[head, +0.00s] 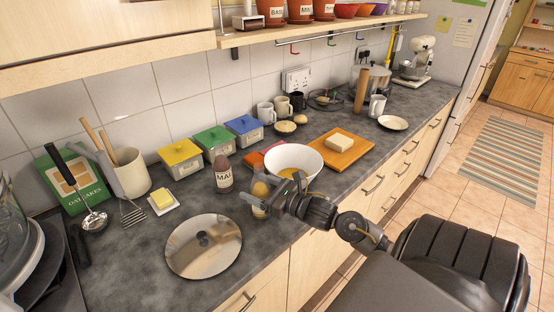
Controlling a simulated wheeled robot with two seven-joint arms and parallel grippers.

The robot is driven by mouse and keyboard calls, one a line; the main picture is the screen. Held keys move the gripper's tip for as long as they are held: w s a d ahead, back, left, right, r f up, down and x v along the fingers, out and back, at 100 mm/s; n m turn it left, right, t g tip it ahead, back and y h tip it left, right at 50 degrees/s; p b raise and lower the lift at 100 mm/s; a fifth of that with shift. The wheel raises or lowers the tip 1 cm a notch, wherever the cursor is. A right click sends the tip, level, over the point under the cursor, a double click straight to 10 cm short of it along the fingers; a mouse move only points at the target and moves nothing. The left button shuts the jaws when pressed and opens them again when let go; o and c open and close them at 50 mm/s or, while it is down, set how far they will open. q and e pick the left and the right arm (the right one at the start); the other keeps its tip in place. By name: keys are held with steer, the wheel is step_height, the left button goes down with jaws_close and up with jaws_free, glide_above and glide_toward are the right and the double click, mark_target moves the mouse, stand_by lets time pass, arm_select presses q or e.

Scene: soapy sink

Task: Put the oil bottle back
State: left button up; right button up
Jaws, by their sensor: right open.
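A small yellow bottle (260,189), which looks like the oil bottle, stands on the dark counter (130,255) in front of the white bowl. My right gripper (257,199) comes in from the right at the bottle's height. Its jaws are open, with the fingers close around or beside the bottle; I cannot tell whether they touch it. The gripper hides part of the bottle. A brown bottle labelled MAL (223,176) stands behind and left of it. My left gripper is not in view.
A white bowl (294,159) is close behind the gripper, with an orange board (350,154) to its right. A round metal lid (204,247) lies in front. Yellow, green and blue lidded tubs (213,140) line the wall. A shelf with pots (350,25) overhangs the back.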

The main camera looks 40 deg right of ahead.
mark_target(269, 193)
steer(key=b+v, duration=0.2)
steer(key=v, duration=0.7)
steer(key=shift+s+f+b, duration=0.15)
steer(key=shift+s+b, duration=0.05)
steer(key=shift+b, duration=0.1)
steer(key=shift+v, duration=0.8)
steer(key=shift+d, duration=0.1)
